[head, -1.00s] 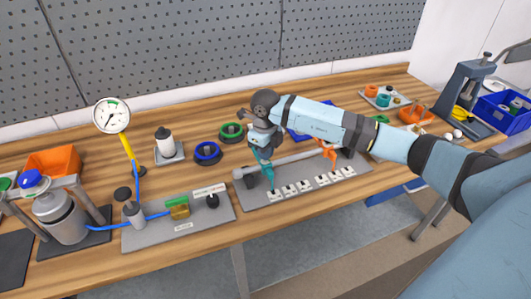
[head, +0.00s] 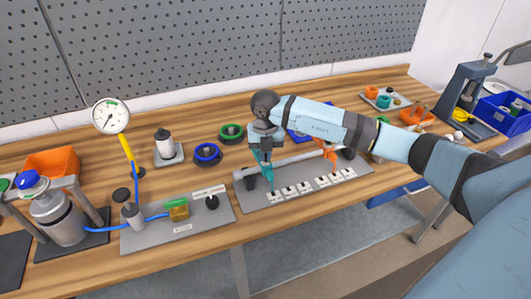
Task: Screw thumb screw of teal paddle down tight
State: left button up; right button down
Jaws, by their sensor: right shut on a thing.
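The teal paddle (head: 266,172) hangs on the light grey shaft (head: 299,158) near its left end, above the grey base plate (head: 258,205). My right gripper (head: 264,150) reaches down onto the top of the teal paddle, where its thumb screw sits. It is shut there; the screw is hidden by the fingers and wrist, so its height cannot be seen. An orange paddle (head: 330,153) hangs farther right on the same shaft. My left gripper is not in view.
White labelled marks (head: 305,186) line the plate's front. Blue (head: 207,153) and green (head: 231,132) rings lie behind it. A gauge (head: 110,116) and pump rig stand left. A small tray (head: 382,98) and blue bin (head: 503,113) are at the right.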

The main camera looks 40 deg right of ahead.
jog(key=shift+w+r+m, duration=0.1)
jog(key=shift+r+m, duration=0.15)
jog(key=shift+m, duration=0.55)
jog(key=shift+d, duration=0.1)
jog(key=c, duration=1.3)
grip_release()
notch_tip(320, 180, up, 14)
jog(key=shift+f+b, duration=0.1)
jog(key=shift+b, duration=0.65)
